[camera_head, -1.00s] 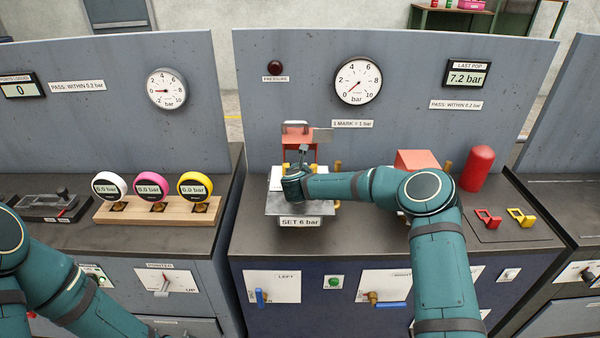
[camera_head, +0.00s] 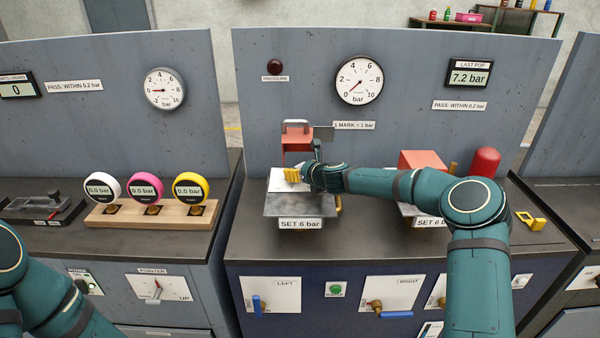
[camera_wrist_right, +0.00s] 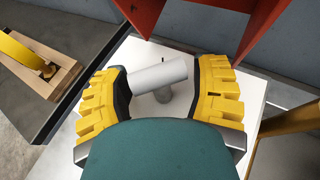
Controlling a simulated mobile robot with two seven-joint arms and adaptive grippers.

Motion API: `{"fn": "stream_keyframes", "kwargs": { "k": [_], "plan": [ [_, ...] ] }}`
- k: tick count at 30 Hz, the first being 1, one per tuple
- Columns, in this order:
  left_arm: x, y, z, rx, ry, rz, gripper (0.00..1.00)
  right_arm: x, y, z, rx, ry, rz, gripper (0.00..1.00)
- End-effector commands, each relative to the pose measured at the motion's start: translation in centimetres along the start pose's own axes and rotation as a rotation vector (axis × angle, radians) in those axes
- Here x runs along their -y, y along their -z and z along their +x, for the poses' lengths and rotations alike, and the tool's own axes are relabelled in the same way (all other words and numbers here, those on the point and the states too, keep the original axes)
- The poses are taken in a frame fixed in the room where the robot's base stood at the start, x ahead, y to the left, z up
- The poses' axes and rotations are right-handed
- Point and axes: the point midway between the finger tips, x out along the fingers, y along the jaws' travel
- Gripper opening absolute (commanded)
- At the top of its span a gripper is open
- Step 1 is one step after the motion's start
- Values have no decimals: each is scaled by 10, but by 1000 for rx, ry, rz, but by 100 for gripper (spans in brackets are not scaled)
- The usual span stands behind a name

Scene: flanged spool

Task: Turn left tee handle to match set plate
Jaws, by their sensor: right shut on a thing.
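The left tee handle (camera_wrist_right: 158,76) is a grey round crossbar on a short stem above a white surface in the right wrist view. My right gripper (camera_head: 291,174) has its yellow-padded fingers on either side of the bar and is shut on it. In the head view the handle is hidden by the gripper and wrist. The set plate (camera_head: 300,224) below it reads "SET 6 bar". My left arm shows at the lower left, but its gripper is out of view.
A red bracket (camera_head: 297,146) stands just behind the gripper. A second plate (camera_head: 428,223), a red block (camera_head: 420,160) and a red cylinder (camera_head: 486,162) are to the right, partly behind my right arm. The large dial gauge (camera_head: 359,80) points near 0.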

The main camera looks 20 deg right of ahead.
Motion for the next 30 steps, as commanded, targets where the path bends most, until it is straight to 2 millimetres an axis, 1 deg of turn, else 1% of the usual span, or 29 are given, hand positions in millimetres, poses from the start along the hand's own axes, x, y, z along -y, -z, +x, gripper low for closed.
{"fn": "stream_keyframes", "kwargs": {
  "k": [14,15,17,18,30],
  "plan": [
    [0,0,0,0,0,0,54,2,-3,-1,4,-11,-6,28],
    [0,0,0,0,0,0,54,2,-3,-1,4,-11,-6,70],
    [0,0,0,0,0,0,54,2,-3,-1,4,-11,-6,91],
    [0,0,0,0,0,0,54,2,-2,0,3,-12,-6,96],
    [0,0,0,0,0,0,54,0,-1,0,1,-1,-1,96]
  ]
}}
